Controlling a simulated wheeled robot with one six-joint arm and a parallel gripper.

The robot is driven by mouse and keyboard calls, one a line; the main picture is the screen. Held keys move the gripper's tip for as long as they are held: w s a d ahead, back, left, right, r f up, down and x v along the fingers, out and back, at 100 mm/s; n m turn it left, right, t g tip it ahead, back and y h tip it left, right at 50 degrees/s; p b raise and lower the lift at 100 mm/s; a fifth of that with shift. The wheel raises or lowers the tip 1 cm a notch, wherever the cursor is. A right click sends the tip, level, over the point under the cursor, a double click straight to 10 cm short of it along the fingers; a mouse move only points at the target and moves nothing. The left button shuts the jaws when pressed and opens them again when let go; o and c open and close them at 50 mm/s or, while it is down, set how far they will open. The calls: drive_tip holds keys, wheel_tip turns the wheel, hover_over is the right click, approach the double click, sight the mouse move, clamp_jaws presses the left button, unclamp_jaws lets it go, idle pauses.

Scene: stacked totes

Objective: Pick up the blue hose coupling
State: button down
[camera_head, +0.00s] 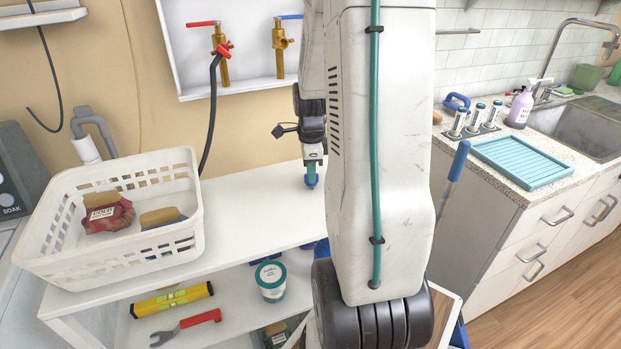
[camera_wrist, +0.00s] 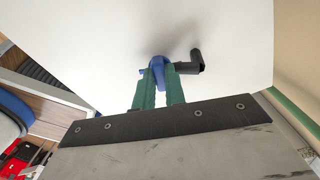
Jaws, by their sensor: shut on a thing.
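The blue hose coupling (camera_head: 311,184) is at the tip of my gripper, over the white bench top, right of the basket. In the wrist view the blue hose coupling (camera_wrist: 159,68) is ring-like and sits between the green fingers of my gripper (camera_wrist: 160,82), which is shut on it. In the head view my gripper (camera_head: 311,172) points down. A dark elbow-shaped piece (camera_wrist: 193,66) is beside the coupling; I cannot tell if they are joined. I cannot tell whether the coupling touches the bench top. My fingers hide part of it.
A white basket (camera_head: 62,262) with sponges and a red bundle stands on the bench at left. The lower shelf holds a yellow level (camera_head: 172,300), a red-handled wrench (camera_head: 186,327) and a tub (camera_head: 271,281). Valves (camera_head: 221,55) hang behind. A sink counter with a teal tray (camera_head: 523,161) is at right.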

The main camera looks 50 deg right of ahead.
drive_tip(key=shift+r, duration=0.1)
drive_tip(key=shift+r, duration=0.55)
wheel_tip(320, 180, up, 2)
drive_tip(key=shift+s+d+r, duration=0.2)
drive_tip(key=shift+s+d, duration=0.1)
drive_tip(key=shift+s, duration=0.3)
drive_tip(key=s+d+r, duration=0.1)
drive_tip(key=s+d, duration=0.6)
drive_tip(key=s, duration=0.5)
drive_tip(key=shift+s+d+r, duration=0.15)
drive_tip(key=shift+s+d, duration=0.05)
drive_tip(key=shift+d, duration=0.2)
